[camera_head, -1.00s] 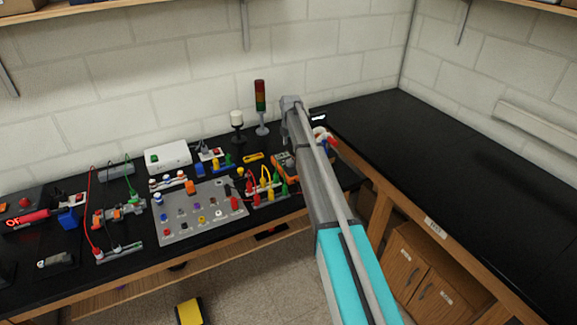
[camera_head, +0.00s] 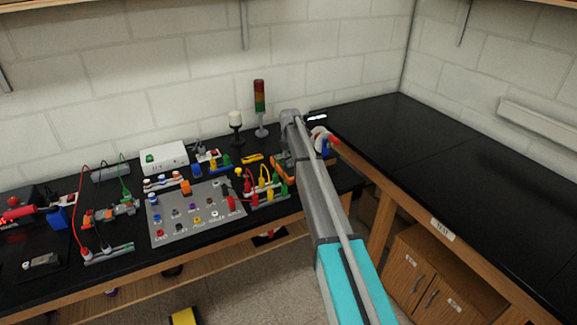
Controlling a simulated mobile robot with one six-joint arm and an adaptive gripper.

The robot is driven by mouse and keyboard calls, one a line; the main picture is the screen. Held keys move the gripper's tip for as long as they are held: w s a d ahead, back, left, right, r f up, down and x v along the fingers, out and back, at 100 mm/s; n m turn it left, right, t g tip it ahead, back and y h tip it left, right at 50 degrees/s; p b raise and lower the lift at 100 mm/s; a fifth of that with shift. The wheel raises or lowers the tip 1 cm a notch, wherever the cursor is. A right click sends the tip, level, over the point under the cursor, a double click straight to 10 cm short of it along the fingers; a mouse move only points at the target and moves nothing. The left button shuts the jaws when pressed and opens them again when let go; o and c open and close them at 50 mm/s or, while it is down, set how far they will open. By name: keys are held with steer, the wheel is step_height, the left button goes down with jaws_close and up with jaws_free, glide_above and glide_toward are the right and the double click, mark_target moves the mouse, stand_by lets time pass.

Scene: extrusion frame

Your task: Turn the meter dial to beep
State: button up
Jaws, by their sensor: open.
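An orange device (camera_head: 282,168), which looks like the meter, lies on the black bench beside my arm. My arm covers part of it. Its dial and any markings cannot be made out. My arm reaches from the lower right over the bench, and its far end is near the tower light. My gripper is hidden behind the arm, so its jaws do not show.
A grey button panel (camera_head: 180,229), a white box (camera_head: 164,157), a tower light (camera_head: 260,107) and several wired modules crowd the bench left of my arm. A red, white and blue item (camera_head: 321,141) shows right of it. The right-hand bench (camera_head: 440,150) is clear.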

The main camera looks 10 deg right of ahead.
steer(key=shift+f+b, duration=0.3)
steer(key=shift+f, duration=0.2)
